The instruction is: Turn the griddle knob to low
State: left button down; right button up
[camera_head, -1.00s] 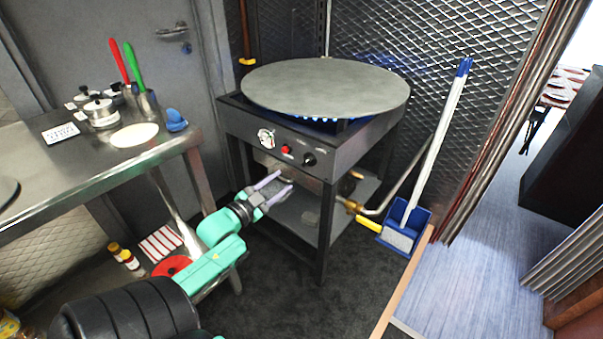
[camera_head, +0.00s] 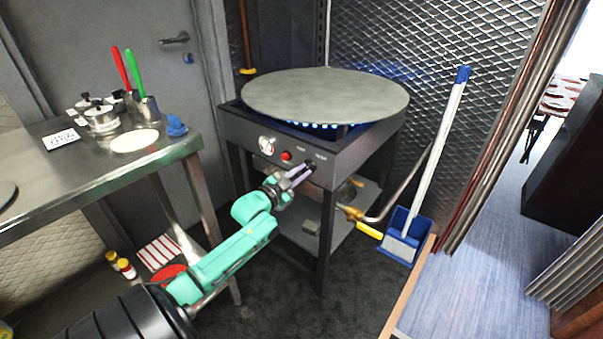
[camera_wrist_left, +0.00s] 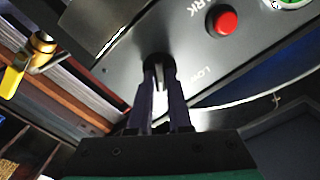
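The griddle knob (camera_head: 311,164) is a small black knob on the front panel of the griddle stand, right of a red button (camera_head: 286,155). It also shows in the left wrist view (camera_wrist_left: 158,61), near white "LOW" lettering. My left gripper (camera_head: 308,168) is at the knob, its two fingers drawn in on either side of it. The fingers hide part of the knob, so its exact setting is hard to read. The round grey griddle plate (camera_head: 325,95) sits on top, with blue flames (camera_head: 320,125) under it. My right gripper is out of view.
A steel table (camera_head: 80,187) with pots, utensils and a white disc stands at left. A yellow-handled gas pipe (camera_head: 369,230) lies right of the stand. A blue dustpan (camera_head: 406,236) and brush stand further right. Dark floor is clear in front.

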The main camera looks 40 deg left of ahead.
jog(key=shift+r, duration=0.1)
pick_arm(q)
jog(key=shift+r+n+p, duration=0.1)
jog(key=shift+n+p, duration=0.3)
jog(key=shift+n, duration=0.1)
jog(key=shift+n+p, duration=0.45)
jog(key=shift+n, duration=0.15)
jog(key=n+p, duration=0.1)
jog(key=n, duration=0.1)
jog(key=shift+n, duration=0.3)
jog(key=n+p, duration=0.1)
jog(key=n, duration=0.1)
jog(key=shift+n+p, duration=0.3)
jog(key=shift+p, duration=0.05)
jog(key=n+p, duration=0.1)
jog(key=n, duration=0.2)
jog(key=shift+n, duration=1.8)
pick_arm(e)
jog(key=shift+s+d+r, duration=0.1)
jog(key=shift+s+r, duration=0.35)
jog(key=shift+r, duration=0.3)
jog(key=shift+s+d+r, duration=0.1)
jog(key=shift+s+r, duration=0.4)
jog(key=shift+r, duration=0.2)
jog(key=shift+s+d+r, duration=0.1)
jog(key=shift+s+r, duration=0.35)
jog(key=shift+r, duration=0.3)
pick_arm(q)
jog(key=shift+f, duration=0.2)
